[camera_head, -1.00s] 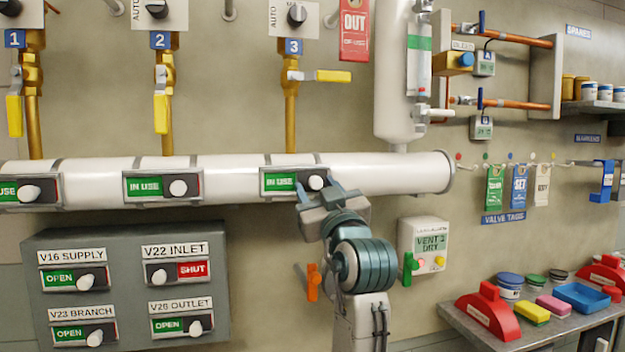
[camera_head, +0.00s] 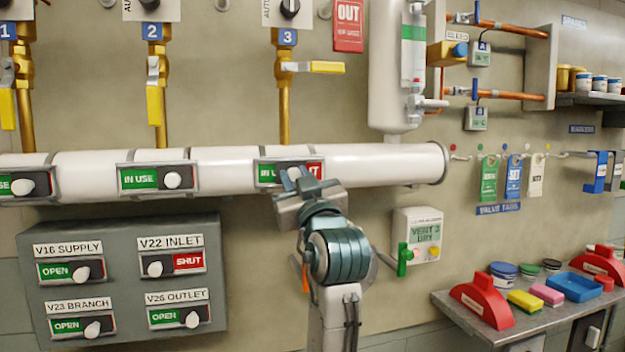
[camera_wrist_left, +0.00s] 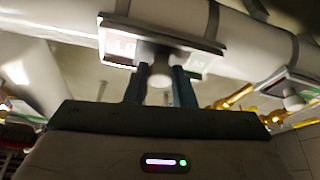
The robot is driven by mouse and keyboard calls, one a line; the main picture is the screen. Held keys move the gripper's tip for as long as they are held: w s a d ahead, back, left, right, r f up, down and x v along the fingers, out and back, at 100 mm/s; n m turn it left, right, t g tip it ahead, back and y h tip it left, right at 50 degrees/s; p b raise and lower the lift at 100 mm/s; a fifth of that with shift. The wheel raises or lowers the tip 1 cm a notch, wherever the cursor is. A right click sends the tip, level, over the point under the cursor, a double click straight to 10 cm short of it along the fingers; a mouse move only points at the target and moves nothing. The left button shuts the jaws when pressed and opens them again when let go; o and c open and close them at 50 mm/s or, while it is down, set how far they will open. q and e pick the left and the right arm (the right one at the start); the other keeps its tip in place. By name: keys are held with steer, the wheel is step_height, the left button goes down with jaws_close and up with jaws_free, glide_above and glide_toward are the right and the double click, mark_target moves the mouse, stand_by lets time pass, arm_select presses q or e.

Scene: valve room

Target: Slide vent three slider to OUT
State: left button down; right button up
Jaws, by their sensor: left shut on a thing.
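The vent three slider plate (camera_head: 266,174) sits on the white pipe below the number 3 tag. Its green IN USE field is partly covered, and a red strip ending in T (camera_head: 316,170) shows at its right end. My left gripper (camera_head: 299,181) is shut on the slider's round white knob (camera_head: 294,173), which stands near the middle of the plate. In the left wrist view, the knob (camera_wrist_left: 160,72) is between the two fingers, with the slider plate (camera_wrist_left: 118,43) above. My right gripper is not in view.
The vent two slider (camera_head: 140,179) reads IN USE on the same pipe (camera_head: 400,166). Below left is a grey panel (camera_head: 120,235) with several sliders. A white VENT 3 DRY box (camera_head: 425,225) is right of my arm. A shelf (camera_head: 450,305) with red objects stands lower right.

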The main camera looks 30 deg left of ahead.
arm_select(q)
steer(key=s+a, duration=0.2)
steer(key=shift+s+a, duration=0.1)
steer(key=shift+s, duration=0.2)
steer(key=shift+w, duration=0.15)
steer(key=c, duration=1.7)
jaws_free()
steer(key=o, duration=0.4)
steer(key=shift+o, duration=0.5)
steer(key=shift+s+a, duration=0.15)
steer(key=shift+s, duration=0.05)
steer(key=shift+w+f, duration=0.1)
